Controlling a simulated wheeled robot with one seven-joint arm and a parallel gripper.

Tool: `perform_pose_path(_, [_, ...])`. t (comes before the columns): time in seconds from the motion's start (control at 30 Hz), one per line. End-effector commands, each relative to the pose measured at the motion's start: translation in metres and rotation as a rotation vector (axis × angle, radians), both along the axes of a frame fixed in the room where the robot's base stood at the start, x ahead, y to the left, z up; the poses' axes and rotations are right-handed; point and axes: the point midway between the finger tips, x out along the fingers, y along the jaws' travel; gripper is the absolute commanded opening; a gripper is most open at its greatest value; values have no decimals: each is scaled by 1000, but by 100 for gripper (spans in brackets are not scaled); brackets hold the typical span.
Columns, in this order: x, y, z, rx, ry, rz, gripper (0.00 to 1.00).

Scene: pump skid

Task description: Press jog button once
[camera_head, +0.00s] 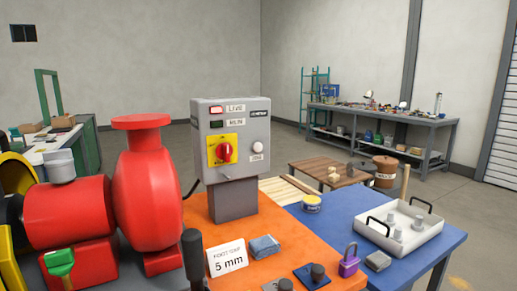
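A grey control box (240,180) stands on a post on the orange part of the bench top. A round white button (258,153) is on the right of its front face, above a small label (257,158) that seems to read JOG. A red rotary switch (224,152) on a yellow plate sits to its left. A red lamp marked LIVE (216,109) looks lit, and a dark lamp (217,123) below it, with a label that seems to read RUN, looks unlit. I cannot make out my gripper in this view. Nothing covers the white button.
A red pump (150,195) stands close on the left of the box. A dark upright handle (193,255), a 5 mm card (227,259), a folded cloth (265,247) and a purple padlock (349,262) are in front. A white tray (400,240) is on the right.

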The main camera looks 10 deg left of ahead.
Motion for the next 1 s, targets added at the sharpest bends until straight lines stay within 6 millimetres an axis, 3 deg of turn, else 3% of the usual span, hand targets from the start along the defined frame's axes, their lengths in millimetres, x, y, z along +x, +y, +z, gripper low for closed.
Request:
perform_pose_path(0.37, [0,0,0,0,0,0,0])
perform_pose_path(1.0, [0,0,0,0,0,0,0])
